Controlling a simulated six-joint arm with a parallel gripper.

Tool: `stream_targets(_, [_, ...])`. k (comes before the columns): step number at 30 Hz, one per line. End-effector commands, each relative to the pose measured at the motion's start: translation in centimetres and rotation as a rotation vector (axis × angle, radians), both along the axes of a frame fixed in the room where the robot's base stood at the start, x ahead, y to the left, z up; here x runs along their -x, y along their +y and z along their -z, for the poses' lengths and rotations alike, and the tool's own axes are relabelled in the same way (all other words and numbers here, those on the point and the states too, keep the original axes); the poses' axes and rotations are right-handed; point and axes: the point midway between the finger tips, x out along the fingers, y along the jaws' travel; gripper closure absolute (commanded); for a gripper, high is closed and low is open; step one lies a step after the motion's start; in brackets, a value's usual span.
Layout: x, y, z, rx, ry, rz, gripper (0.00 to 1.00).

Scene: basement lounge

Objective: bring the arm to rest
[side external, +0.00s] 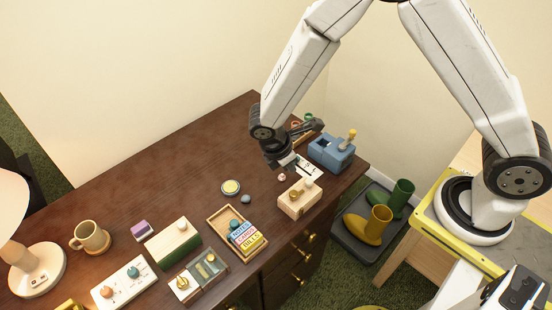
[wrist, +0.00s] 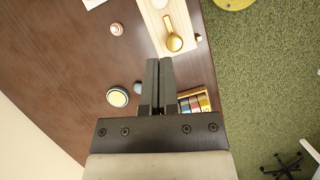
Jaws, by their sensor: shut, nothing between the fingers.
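My gripper (wrist: 158,88) is shut and empty in the wrist view, its two dark fingers side by side. In the side external view my gripper (side external: 283,166) hangs above the right part of the dark wooden desk (side external: 150,188). It is behind the small wooden box with a brass knob (side external: 298,198) and left of the blue box (side external: 331,153). In the wrist view the fingers point toward that wooden box (wrist: 160,35). I cannot tell the exact height above the desk.
A tray of coloured blocks (side external: 227,224), a round yellow-topped disc (side external: 231,187), a mug (side external: 91,237), a lamp (side external: 36,264) and several small boxes stand on the desk. Boots on a mat (side external: 357,248) stand on the floor. The desk's back middle is clear.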

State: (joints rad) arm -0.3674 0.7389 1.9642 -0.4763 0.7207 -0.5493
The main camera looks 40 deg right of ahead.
Motion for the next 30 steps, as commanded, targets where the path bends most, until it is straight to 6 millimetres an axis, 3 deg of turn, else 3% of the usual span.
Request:
stream_targets(11, [0.4,-0.8,-1.5,-0.039,-0.046,0.110,1.00])
stream_targets(30, [5.5,-6.3,-9.9,-0.301,-0.377,0.927,1.00])
